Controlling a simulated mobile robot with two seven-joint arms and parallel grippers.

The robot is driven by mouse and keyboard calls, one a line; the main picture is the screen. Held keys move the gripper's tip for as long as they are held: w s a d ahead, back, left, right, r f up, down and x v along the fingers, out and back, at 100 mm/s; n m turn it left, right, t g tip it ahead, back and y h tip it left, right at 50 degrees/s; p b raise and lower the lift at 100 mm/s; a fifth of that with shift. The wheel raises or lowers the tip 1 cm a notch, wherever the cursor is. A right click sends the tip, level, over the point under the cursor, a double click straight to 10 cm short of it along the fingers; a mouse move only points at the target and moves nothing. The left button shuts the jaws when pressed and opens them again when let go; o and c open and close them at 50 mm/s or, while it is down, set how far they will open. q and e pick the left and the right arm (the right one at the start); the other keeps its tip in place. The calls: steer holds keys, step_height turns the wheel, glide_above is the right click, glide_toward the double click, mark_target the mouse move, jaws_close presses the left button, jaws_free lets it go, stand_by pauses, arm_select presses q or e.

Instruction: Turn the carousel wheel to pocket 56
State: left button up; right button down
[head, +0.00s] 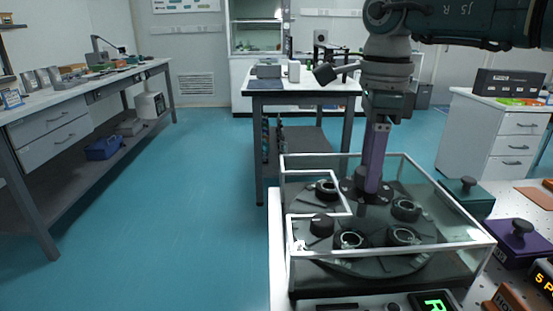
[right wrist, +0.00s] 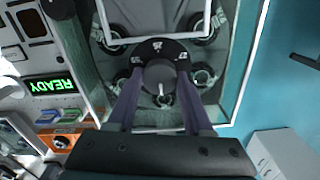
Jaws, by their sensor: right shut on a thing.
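The carousel wheel (head: 375,262) is a dark grey disc lying flat inside a clear-walled case with white edges. Several ring-shaped pockets sit around it, one at the right (head: 406,210) and one at the front (head: 351,240). My right gripper (head: 372,188) reaches down from above to the wheel's middle. In the right wrist view its two purple fingers are shut on the round grey hub knob (right wrist: 159,76), one on each side. My left gripper is not in view.
The case's glass rim (head: 400,250) stands around my right gripper. A black cylinder (head: 321,225) stands at the wheel's left front. A green READY display (right wrist: 48,88) is beside the case. A dark green block (head: 466,197) and a purple block (head: 519,240) stand to the right.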

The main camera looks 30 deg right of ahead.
steer(key=shift+r, duration=0.1)
stand_by(0.4)
steer(key=shift+c, duration=1.5)
jaws_free()
step_height(320, 180, up, 10)
